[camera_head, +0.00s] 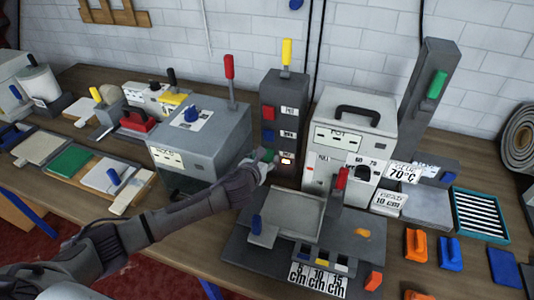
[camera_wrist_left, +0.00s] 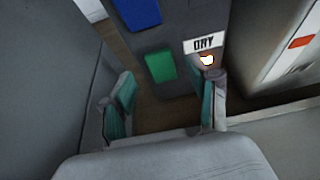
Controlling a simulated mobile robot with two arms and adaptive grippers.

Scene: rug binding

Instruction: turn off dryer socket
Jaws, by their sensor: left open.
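A dark grey socket tower (camera_head: 283,105) stands behind my left gripper, with a red switch (camera_head: 268,113), a blue switch (camera_head: 268,135) and small labels. In the left wrist view, the green switch (camera_wrist_left: 160,67) is beside a label reading DRY (camera_wrist_left: 203,43), upside down there. A small lamp (camera_wrist_left: 207,60) by that label glows. My left gripper (camera_head: 264,165) is at the lower front of the tower. It is open, and its teal-lined fingers (camera_wrist_left: 166,98) are on either side of the green switch's column, with nothing between them. I cannot tell whether a finger touches the tower. My right gripper is not in view.
A grey box machine (camera_head: 205,150) is close on the left of the tower, and a light machine marked POT (camera_head: 350,115) is close on the right. A grey press (camera_head: 300,210) stands in front. Tall levers with red and yellow handles rise nearby.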

